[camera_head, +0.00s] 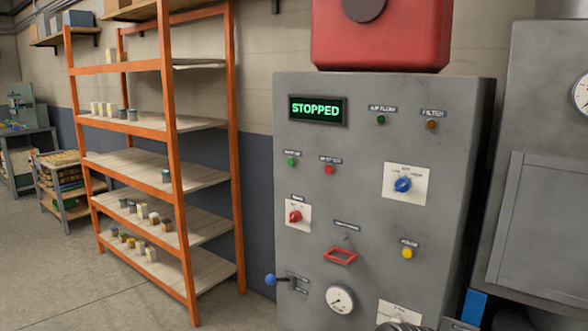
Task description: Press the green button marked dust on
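A grey control cabinet (350,205) stands in front of me. A small round green button (291,162) sits at its upper left, under a small label too blurred to read surely. A red button (329,170) is just right of it, also under a small label. The display (317,109) above them reads STOPPED in green letters. Another small green round fitting (381,120) is at the upper right, under a label that seems to read AIR FLOW.
The cabinet also carries a blue knob (403,184), red knob (295,216), yellow button (408,253), red guard frame (341,257), gauge (340,299) and blue-tipped lever (270,280). An orange shelf rack (168,90) stands left. Open floor (60,280) lies at lower left.

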